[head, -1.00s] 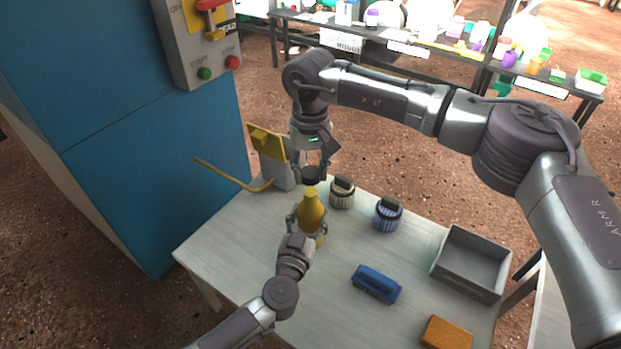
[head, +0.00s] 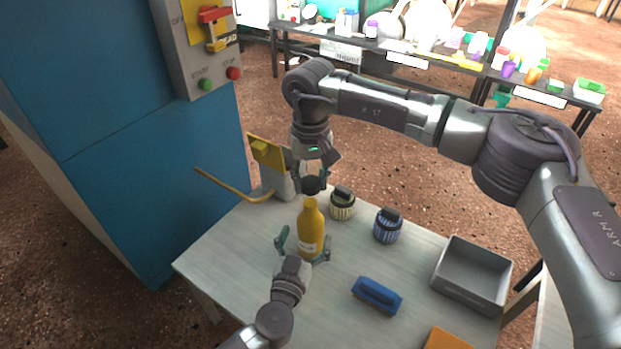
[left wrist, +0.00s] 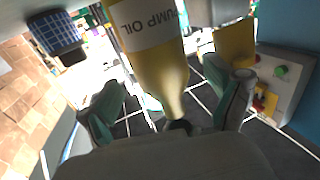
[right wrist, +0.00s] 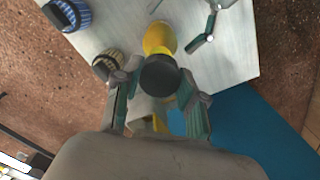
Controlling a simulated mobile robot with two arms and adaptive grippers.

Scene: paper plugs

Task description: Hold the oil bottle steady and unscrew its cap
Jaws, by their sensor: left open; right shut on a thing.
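The yellow oil bottle (head: 311,232) stands upright on the table, and its label reads "PUMP OIL" in the left wrist view (left wrist: 158,65). My left gripper (head: 305,243) is open, with one finger on each side of the bottle and visible gaps. My right gripper (right wrist: 158,95) is shut on the dark round cap (right wrist: 160,75). In the head view the cap (head: 312,185) is directly over the bottle's neck and appears slightly above it; I cannot tell whether they still touch.
A beige ribbed jar (head: 342,205) and a blue ribbed jar (head: 388,226) stand right of the bottle. A blue brush-like block (head: 377,295), grey box (head: 470,287) and orange block (head: 447,340) are nearer. A yellow-and-grey stand (head: 267,152) with a yellow rod (head: 232,186) is behind, beside the blue cabinet (head: 130,140).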

